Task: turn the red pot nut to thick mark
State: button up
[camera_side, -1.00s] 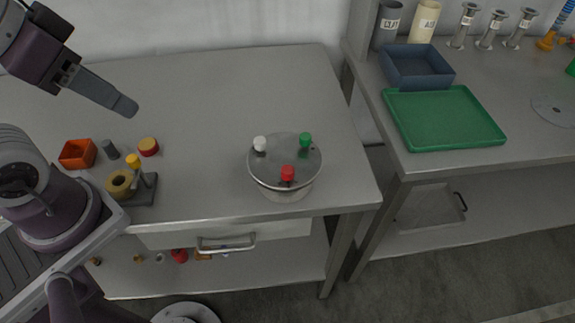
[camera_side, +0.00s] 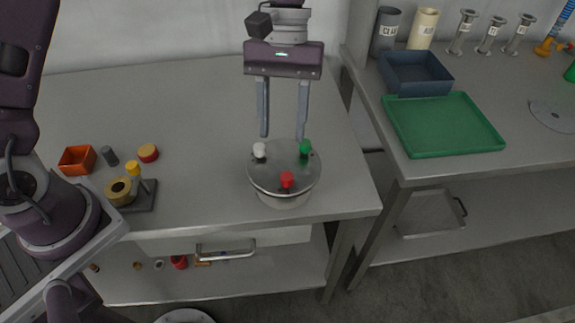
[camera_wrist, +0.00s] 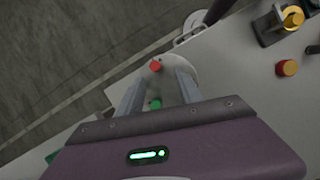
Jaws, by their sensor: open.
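The round steel pot (camera_side: 284,178) stands near the right front of the table with a flat lid. On its lid are a red nut (camera_side: 287,180) at the front, a white nut (camera_side: 260,150) at back left and a green nut (camera_side: 305,148) at back right. My gripper (camera_side: 282,138) is open and empty, pointing down above the back of the pot. In the wrist view the red nut (camera_wrist: 155,66) and the green nut (camera_wrist: 155,104) show between the fingers (camera_wrist: 157,84); the white nut is not visible there. I cannot make out a thick mark.
At the table's left are an orange box (camera_side: 77,160), a grey cylinder (camera_side: 111,156), a red-yellow cap (camera_side: 148,153) and a stand holding a tan ring (camera_side: 119,190). A second bench at right holds a green tray (camera_side: 443,124) and a blue bin (camera_side: 415,73). The table's middle is clear.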

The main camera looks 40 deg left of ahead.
aim_at(287, 176)
jog(key=shift+g, duration=0.4)
jog(key=x, duration=0.5)
jog(key=w+d+x, duration=0.1)
jog(key=x, duration=0.2)
jog(key=shift+f, duration=0.45)
jog(key=shift+c, duration=0.4)
grip_shut()
